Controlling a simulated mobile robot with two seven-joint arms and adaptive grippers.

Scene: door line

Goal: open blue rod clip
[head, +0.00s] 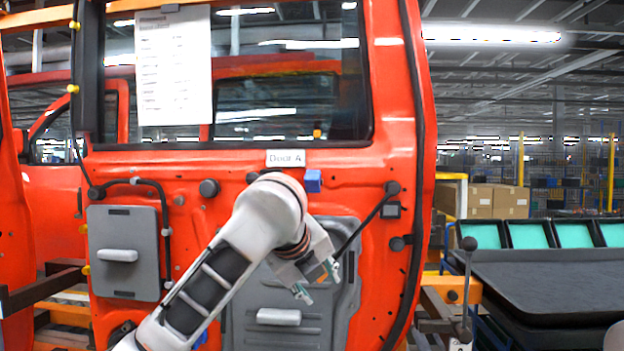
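A small blue clip (313,181) sits on the orange-red door (232,193), just below the "Door A" label. A second bit of blue (201,338) shows low on the door, mostly hidden behind my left arm. My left gripper (318,281) is in front of the right grey panel, below and slightly right of the upper blue clip. Its two fingertips are apart with nothing seen between them. My arm hides part of the door.
Two grey panels with light handles, left (123,278) and right (338,310), sit on the door. A dark cable (363,222) runs down behind my gripper. A dark table (545,282) and a lever with a ball knob (468,244) stand at right.

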